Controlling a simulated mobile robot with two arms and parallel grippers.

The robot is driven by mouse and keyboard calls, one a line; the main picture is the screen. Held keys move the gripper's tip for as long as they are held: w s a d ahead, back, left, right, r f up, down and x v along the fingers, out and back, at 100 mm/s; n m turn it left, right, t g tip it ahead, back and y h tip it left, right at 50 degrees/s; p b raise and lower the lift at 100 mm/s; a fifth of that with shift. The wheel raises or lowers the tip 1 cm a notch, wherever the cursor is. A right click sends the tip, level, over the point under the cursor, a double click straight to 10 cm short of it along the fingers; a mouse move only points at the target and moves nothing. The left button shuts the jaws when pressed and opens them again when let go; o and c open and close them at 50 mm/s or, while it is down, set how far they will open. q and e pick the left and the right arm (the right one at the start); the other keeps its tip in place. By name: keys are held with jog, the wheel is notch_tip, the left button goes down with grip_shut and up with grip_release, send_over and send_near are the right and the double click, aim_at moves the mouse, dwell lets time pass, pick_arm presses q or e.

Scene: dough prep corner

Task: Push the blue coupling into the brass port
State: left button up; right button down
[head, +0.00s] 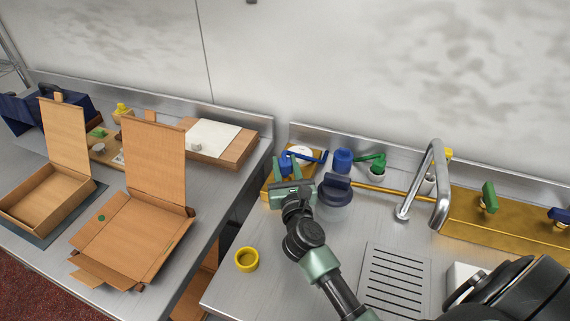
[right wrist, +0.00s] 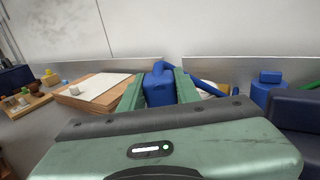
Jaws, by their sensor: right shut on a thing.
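My right gripper (head: 285,170) is over the left end of the sink counter, its green fingers pointing toward the wall. In the right wrist view the fingers (right wrist: 158,90) are shut on the blue coupling (right wrist: 159,86), one on each side. In the head view the coupling (head: 285,165) is mostly hidden between the fingers. A brass block (head: 268,188) lies behind and below the gripper, partly covered by it. No port opening can be made out on it, and I cannot tell whether the coupling touches it. My left gripper is not in view.
A blue cylinder (head: 342,161) and a green-handled piece (head: 374,163) stand behind. A steel tap (head: 437,185) rises farther right. A yellow ring (head: 246,259) lies in front on clear counter. Open boxes (head: 140,235) fill the left table.

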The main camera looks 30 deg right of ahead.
aim_at(286, 175)
jog(key=shift+f+b, duration=1.1)
jog(key=shift+f, duration=0.25)
jog(key=c, duration=0.9)
grip_release()
jog(key=shift+r, duration=0.1)
jog(key=shift+v, duration=4.05)
